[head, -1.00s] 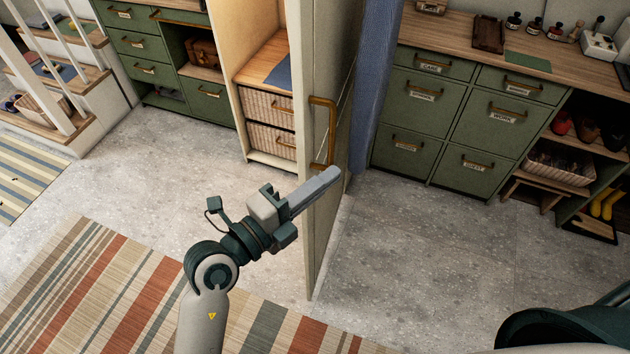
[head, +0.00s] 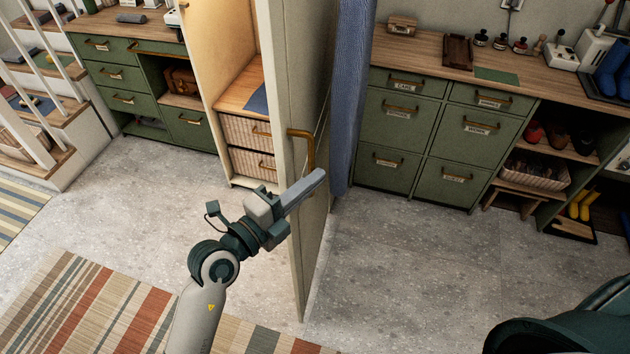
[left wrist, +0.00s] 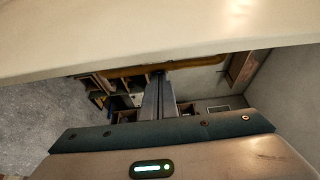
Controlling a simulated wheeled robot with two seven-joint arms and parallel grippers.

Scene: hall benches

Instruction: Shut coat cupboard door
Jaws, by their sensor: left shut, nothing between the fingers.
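The coat cupboard door (head: 297,250) stands wide open, seen nearly edge-on in the middle of the head view. Its brass bar handle (head: 313,150) is on the side facing right. The cupboard (head: 230,60) is open on the left, with a lit interior, a shelf and two woven drawers. My left gripper (head: 318,176) is shut and empty. Its fingers cross in front of the door just below the handle; whether they touch it I cannot tell. The left wrist view shows the shut fingers (left wrist: 159,100) close to a brass bar (left wrist: 140,70). My right gripper is out of view.
Green drawer units stand left (head: 120,75) and right (head: 395,125) of the cupboard. A blue hanging cloth (head: 350,90) is behind the door. A striped rug (head: 110,300) lies at front left. Grey floor (head: 400,270) right of the door is clear.

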